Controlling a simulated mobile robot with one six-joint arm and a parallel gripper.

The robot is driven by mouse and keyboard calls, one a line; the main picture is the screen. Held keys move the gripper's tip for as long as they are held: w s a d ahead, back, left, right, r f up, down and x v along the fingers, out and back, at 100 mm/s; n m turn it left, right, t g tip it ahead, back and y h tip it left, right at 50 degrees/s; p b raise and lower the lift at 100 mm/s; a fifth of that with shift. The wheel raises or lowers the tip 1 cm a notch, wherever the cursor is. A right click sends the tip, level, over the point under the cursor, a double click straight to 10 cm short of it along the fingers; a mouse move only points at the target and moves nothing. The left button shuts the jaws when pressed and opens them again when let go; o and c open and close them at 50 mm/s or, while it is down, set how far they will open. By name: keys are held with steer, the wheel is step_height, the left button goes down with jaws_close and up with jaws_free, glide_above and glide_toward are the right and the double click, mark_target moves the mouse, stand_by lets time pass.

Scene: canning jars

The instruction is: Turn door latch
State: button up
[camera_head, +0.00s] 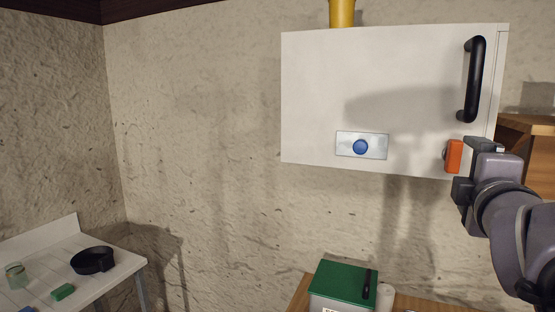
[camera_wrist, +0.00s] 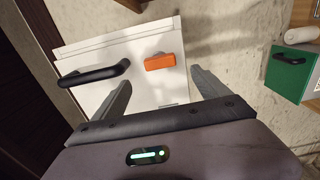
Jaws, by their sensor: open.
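The door latch (camera_head: 453,156) is an orange block at the lower right of a white cabinet door (camera_head: 400,75). In the wrist view the orange latch (camera_wrist: 160,62) lies on the white door (camera_wrist: 140,89), beyond and between my fingertips. It appears apart from both fingers. My gripper (camera_head: 467,166) is at the latch's right in the head view, partly overlapping its edge. In the wrist view my gripper (camera_wrist: 160,82) is open, with nothing between its fingers. The black door handle (camera_head: 472,80) is above the latch, and it also shows in the wrist view (camera_wrist: 95,74).
A plate with a blue button (camera_head: 361,147) is on the door's lower middle. A yellow pipe (camera_head: 342,13) rises above the cabinet. A wooden shelf (camera_head: 535,125) stands right of it. Below is a green-lidded box (camera_head: 340,279) beside a white roll (camera_head: 385,296). A white table (camera_head: 120,262) holds a black pan (camera_head: 92,261).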

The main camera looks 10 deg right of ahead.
steer(key=p+v, duration=0.3)
steer(key=v, duration=0.5)
steer(key=shift+d, duration=0.1)
steer(key=a+f+m+g+y+b, duration=0.2)
steer(key=a+f+m, duration=0.2)
steer(key=f, duration=0.4)
steer(key=s+a+f+m+g+y+b, duration=0.1)
steer(key=a+f+m+y+b, duration=0.2)
steer(key=f, duration=0.4)
steer(key=a+f+m+g+y+b, duration=0.1)
steer(key=a+f+m+g, duration=0.1)
steer(key=a+f+m, duration=0.45)
steer(key=s+a+f+m+g+y+b, duration=0.1)
steer(key=s+a+f+g+y, duration=0.3)
steer(key=s+a+f, duration=0.4)
steer(key=a+f+m+y, duration=0.1)
steer(key=a+f, duration=0.3)
steer(key=shift+m+y+b, duration=0.3)
steer(key=shift+m, duration=0.05)
steer(key=shift+d, duration=0.1)
